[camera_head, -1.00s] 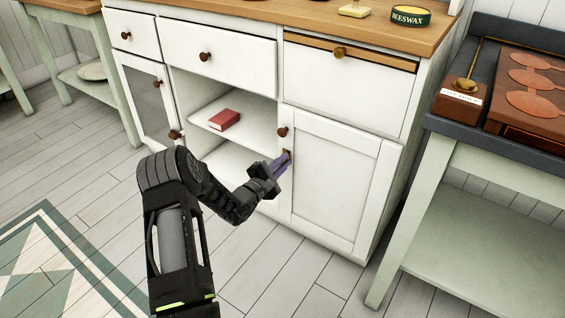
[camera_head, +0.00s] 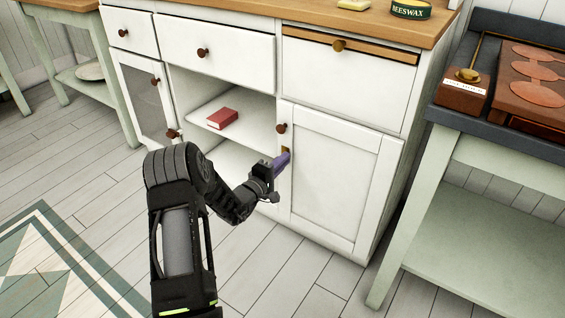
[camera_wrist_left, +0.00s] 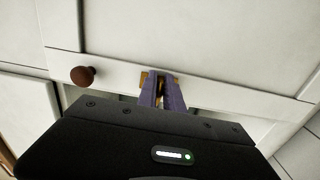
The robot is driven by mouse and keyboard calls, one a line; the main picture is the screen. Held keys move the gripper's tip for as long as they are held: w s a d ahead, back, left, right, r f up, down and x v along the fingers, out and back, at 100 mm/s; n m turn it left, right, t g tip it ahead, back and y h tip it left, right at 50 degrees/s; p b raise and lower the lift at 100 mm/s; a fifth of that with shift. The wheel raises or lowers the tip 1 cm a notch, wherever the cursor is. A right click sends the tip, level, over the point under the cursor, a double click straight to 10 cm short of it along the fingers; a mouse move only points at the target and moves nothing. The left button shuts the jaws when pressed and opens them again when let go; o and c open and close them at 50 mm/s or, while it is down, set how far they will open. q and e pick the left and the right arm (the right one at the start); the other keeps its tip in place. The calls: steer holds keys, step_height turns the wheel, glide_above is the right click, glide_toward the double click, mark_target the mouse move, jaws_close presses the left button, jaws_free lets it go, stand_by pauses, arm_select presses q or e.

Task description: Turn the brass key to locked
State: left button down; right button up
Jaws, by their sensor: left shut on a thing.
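My left gripper (camera_head: 281,160) is at the left edge of the white cabinet door (camera_head: 330,185), just below its round brown knob (camera_head: 281,128). In the left wrist view its purple fingers (camera_wrist_left: 162,92) are closed together on the brass key, which they mostly hide. Brass-coloured metal (camera_wrist_left: 146,80) shows beside the fingers, against the door frame. The door is closed. I cannot tell the key's angle. My right gripper is not in view.
An open shelf with a red book (camera_head: 222,118) is left of the door. A green-legged table (camera_head: 432,170) stands close on the right. The floor in front is clear.

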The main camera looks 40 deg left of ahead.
arm_select(q)
steer(key=c, duration=1.5)
jaws_free()
steer(key=s+p, duration=0.2)
steer(key=s, duration=0.5)
steer(key=shift+s+d+p, duration=0.1)
steer(key=shift+s+p, duration=0.2)
steer(key=shift+s, duration=0.1)
